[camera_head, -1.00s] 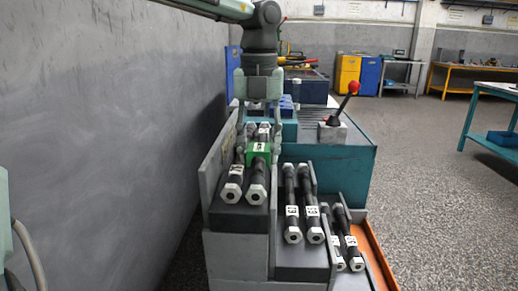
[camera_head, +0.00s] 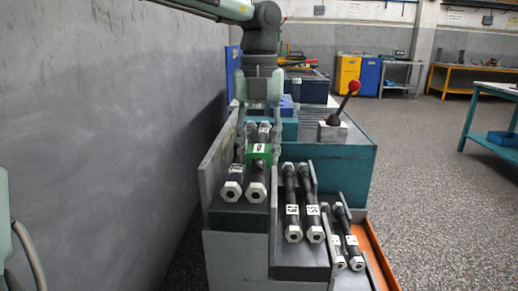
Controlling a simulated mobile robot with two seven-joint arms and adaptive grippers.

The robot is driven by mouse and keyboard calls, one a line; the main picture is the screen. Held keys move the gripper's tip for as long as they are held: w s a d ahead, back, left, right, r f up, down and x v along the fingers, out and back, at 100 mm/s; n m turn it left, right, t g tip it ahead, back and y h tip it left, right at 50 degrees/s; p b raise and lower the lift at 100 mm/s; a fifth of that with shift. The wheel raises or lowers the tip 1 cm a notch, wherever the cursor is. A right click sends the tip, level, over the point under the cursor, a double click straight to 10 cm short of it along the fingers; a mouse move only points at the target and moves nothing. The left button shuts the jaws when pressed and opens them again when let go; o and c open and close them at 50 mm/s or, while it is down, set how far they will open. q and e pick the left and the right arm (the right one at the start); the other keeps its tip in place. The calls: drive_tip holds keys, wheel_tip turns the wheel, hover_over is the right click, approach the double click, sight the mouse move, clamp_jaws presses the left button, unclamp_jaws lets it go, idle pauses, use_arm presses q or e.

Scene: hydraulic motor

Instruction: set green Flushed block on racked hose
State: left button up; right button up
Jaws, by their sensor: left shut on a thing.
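The green block (camera_head: 259,152) with a white label is at the top tier of the stepped rack (camera_head: 240,217), over the right-hand hose (camera_head: 257,180) of that tier. It looks to be on or just above the hose; I cannot tell whether they touch. My left gripper (camera_head: 258,147) points down from above, its fingers on both sides of the block, shut on it. Another hose (camera_head: 234,182) lies to the left of it. My right gripper is not in view.
More labelled hoses (camera_head: 292,205) lie on the middle tier, and others (camera_head: 352,243) on the lowest tier beside an orange edge (camera_head: 381,260). A grey wall (camera_head: 100,130) stands close on the left. A red-knobbed lever (camera_head: 354,87) stands behind right.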

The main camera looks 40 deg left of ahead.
sight(259, 149)
use_arm(q)
drive_tip(key=shift+f, duration=0.2)
drive_tip(key=o, duration=1)
drive_tip(key=shift+r, duration=0.1)
wheel_tip(259, 149, up, 12)
drive_tip(key=shift+f, duration=0.1)
